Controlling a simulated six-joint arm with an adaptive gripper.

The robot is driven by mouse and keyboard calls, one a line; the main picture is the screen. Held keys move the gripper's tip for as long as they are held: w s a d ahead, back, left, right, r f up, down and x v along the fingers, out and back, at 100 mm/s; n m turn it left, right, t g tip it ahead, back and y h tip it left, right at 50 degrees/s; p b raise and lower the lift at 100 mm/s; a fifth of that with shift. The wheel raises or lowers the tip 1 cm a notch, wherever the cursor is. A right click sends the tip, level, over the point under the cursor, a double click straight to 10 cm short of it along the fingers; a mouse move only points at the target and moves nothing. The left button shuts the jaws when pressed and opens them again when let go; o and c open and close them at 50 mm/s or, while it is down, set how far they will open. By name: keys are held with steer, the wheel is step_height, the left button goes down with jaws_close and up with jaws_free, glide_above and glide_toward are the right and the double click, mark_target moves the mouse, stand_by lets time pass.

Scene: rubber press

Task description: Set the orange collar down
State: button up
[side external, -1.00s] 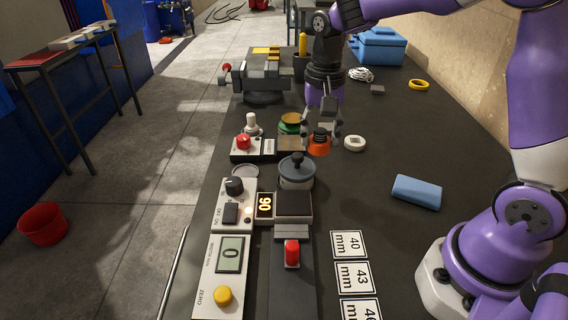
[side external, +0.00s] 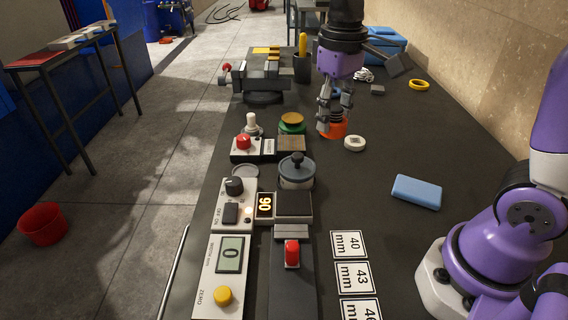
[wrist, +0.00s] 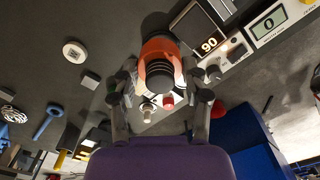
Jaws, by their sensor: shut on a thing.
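The orange collar (side external: 334,129) has a dark ribbed neck. My gripper (side external: 335,104) points down over it in the side view, its fingers around the upper part. In the wrist view the orange collar (wrist: 157,48) lies ahead of the ribbed neck, with my gripper's (wrist: 160,88) fingers on both sides. The gripper is shut on the collar. The collar is just behind and left of a white round piece (side external: 355,143). I cannot tell whether its underside touches the dark bench (side external: 390,150).
A grey lidded pot (side external: 297,172), a small control box (side external: 254,148) and a green piece with a brass top (side external: 292,123) stand to the left. A vise (side external: 262,78) is behind. A blue block (side external: 416,192) lies at right. Bench room is free around the block.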

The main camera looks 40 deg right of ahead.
steer(key=s+a+f+m, duration=0.55)
steer(key=s+m, duration=0.35)
steer(key=s, duration=0.2)
steer(key=w+d+f, duration=0.1)
steer(key=d+f, duration=0.1)
steer(key=d, duration=0.1)
steer(key=w+d+f, duration=0.1)
steer(key=d+f, duration=0.1)
steer(key=d, duration=0.1)
steer(key=w+d+f, duration=0.1)
steer(key=d+f, duration=0.1)
steer(key=d, duration=0.1)
steer(key=shift+w+d+f, duration=0.35)
steer(key=shift+w+d, duration=0.05)
steer(key=shift+d+f, duration=0.1)
steer(key=shift+f, duration=1.95)
steer(key=o, duration=1.3)
steer(key=shift+f, duration=0.15)
